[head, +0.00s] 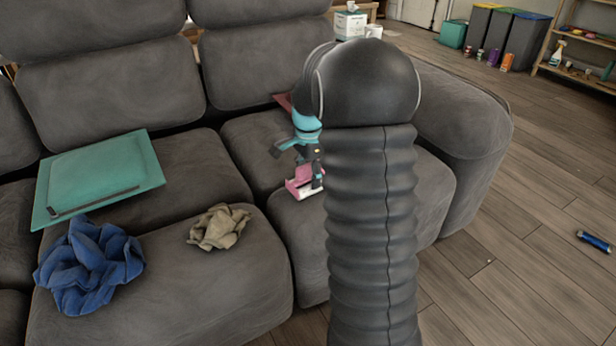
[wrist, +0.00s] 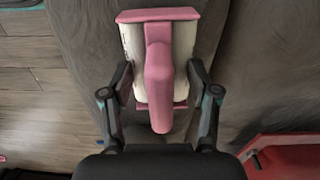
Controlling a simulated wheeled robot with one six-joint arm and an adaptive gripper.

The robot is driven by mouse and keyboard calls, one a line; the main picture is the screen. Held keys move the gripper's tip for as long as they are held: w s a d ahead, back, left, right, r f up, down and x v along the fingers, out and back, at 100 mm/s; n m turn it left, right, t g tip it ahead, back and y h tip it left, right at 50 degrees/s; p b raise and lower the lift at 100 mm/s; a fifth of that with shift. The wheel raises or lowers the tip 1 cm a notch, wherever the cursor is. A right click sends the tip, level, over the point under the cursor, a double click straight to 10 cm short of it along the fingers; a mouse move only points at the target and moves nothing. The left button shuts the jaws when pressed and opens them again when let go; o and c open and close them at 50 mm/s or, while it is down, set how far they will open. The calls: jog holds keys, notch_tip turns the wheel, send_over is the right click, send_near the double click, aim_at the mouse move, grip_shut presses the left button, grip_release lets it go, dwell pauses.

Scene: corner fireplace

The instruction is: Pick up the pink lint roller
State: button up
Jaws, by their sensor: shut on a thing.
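The pink lint roller (wrist: 158,75) has a pink handle and frame around a white roll. In the wrist view it sits between the two fingers of my gripper (wrist: 160,95), which press on the sides of the white roll. In the head view the lint roller (head: 301,188) shows at the front of the right seat cushion, partly hidden by my arm. My gripper (head: 313,172) is right at it there. I cannot tell whether the roller touches the cushion.
The grey sofa (head: 253,152) holds a teal tray-like item (head: 100,175), a blue crumpled cloth (head: 88,268) and a beige crumpled cloth (head: 219,227). A red item (wrist: 290,160) lies near my gripper. A blue cylinder (head: 594,241) lies on the open wood floor at right.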

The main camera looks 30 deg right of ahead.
jog(key=shift+r, duration=0.25)
jog(key=c, duration=0.3)
jog(key=r, duration=0.3)
jog(key=shift+s+d+r, duration=0.15)
jog(key=shift+d+r, duration=0.1)
jog(key=shift+r, duration=0.05)
grip_shut()
jog(key=s+d+r+p, duration=0.1)
jog(key=s+d+r, duration=0.5)
jog(key=d, duration=0.3)
jog(key=shift+s+r, duration=0.25)
jog(key=shift+s, duration=0.05)
